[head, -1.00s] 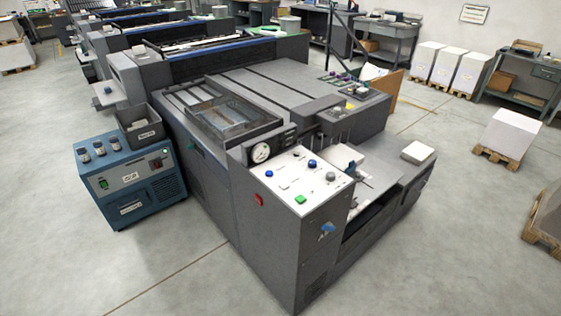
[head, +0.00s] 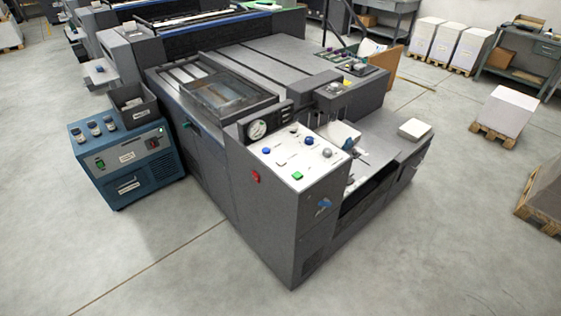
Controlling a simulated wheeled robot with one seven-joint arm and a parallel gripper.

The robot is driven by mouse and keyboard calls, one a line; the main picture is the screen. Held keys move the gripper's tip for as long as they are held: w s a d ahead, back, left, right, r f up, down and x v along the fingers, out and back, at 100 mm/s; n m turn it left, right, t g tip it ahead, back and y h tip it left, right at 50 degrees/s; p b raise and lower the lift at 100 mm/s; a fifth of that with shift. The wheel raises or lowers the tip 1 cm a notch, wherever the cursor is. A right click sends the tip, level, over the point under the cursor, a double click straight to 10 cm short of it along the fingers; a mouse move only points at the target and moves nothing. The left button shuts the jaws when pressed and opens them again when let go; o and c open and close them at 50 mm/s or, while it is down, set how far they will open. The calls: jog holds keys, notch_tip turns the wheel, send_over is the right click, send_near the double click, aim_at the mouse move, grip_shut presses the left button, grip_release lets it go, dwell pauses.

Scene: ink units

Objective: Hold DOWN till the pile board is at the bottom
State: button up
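My gripper is not in view. The grey press (head: 240,55) fills the middle of the head view, with a white-topped control panel (head: 312,165) on its near end. The panel carries a green button (head: 297,175), a blue button (head: 266,150), another blue one (head: 307,142) and a grey knob (head: 328,153). Their labels are too small to read, so I cannot tell which is DOWN. Right of the panel is a low grey bed (head: 385,148) with a white block (head: 414,128) on it. I cannot make out the pile board or its height for certain.
A red switch (head: 256,177) is on the panel cabinet's side, and a round gauge (head: 256,129) stands behind the panel. A blue unit (head: 125,165) stands left of the press. A loaded pallet (head: 495,132) is at the right. The floor (head: 430,255) in front is clear.

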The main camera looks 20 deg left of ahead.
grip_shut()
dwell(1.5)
